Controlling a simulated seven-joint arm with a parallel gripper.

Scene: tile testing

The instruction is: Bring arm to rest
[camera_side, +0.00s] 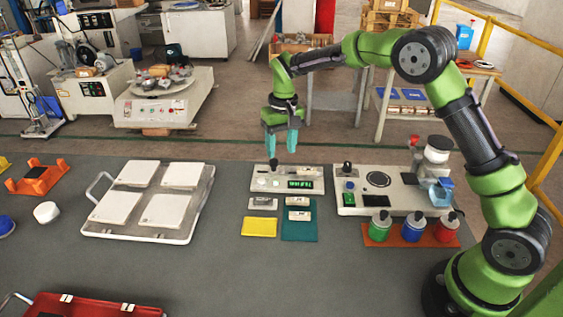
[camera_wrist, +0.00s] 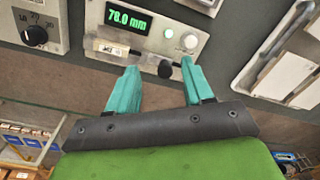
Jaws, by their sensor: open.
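My gripper (camera_side: 281,143) hangs above the far edge of the grey table, with its two teal fingers pointing down. In the wrist view my gripper (camera_wrist: 155,75) has its fingers apart, with nothing between them.
A white tray (camera_side: 140,232) with several pale tiles lies left of the device. A machine with a dial (camera_side: 408,205) stands at right, behind three bottles on an orange rack (camera_side: 374,240). A yellow pad (camera_side: 259,227) and a teal mat (camera_side: 300,231) lie in front. A red tray (camera_side: 50,308) is front left.

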